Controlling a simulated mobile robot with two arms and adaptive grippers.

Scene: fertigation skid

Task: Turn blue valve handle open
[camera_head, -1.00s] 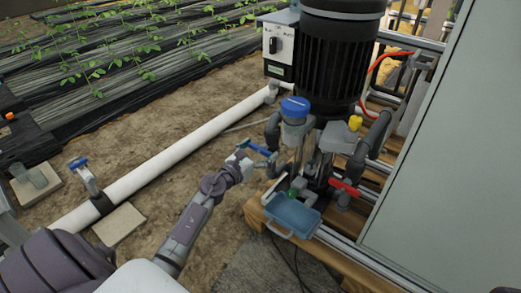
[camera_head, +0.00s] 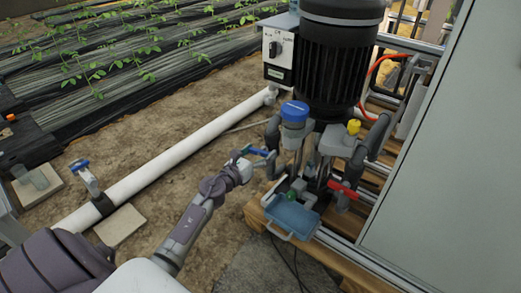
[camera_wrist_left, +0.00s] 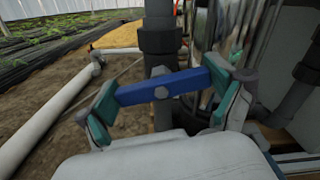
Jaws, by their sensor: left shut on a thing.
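The blue valve handle (camera_wrist_left: 165,88) lies across the middle of the left wrist view, slightly tilted, with a round bolt at its centre. My left gripper (camera_wrist_left: 164,92) is shut on it, with a teal-padded finger at each end of the handle. In the head view, my left gripper (camera_head: 252,160) is at the blue handle (camera_head: 257,151), beside the grey pipework in front of the pump. The fingers are small there and partly hidden by the wrist. My right gripper is not in view.
A blue-capped filter (camera_head: 294,111), a red handle (camera_head: 343,189) and a blue tray (camera_head: 290,215) are close to the right of the gripper. The black pump (camera_head: 340,65) stands behind. A white pipe (camera_head: 180,147) runs along the ground at left. A grey cabinet (camera_head: 450,170) fills the right.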

